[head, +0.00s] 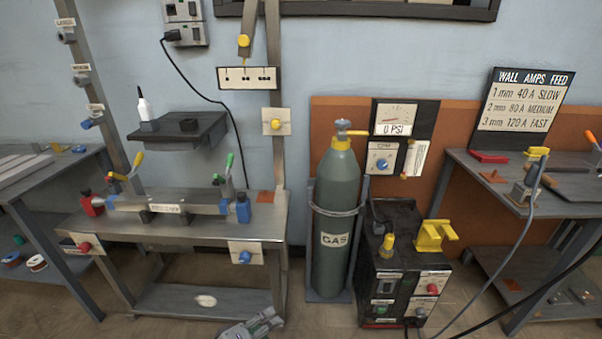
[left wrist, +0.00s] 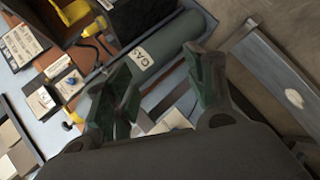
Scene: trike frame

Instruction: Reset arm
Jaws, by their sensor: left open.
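My left gripper (head: 268,322) shows at the bottom edge of the head view, low in front of the steel bench. In the left wrist view its two dark green fingers (left wrist: 157,62) stand wide apart with nothing between them. Beyond the fingers lies the green gas cylinder (left wrist: 160,48), clear of them. In the head view the gas cylinder (head: 336,215) stands upright right of the bench. My right gripper is in neither view.
The steel bench (head: 150,226) holds a clamped bar (head: 165,203). A black welder box (head: 385,280) stands right of the cylinder, its cable running to the right table (head: 520,190). Another table (head: 35,185) is at the left. Some floor in front is clear.

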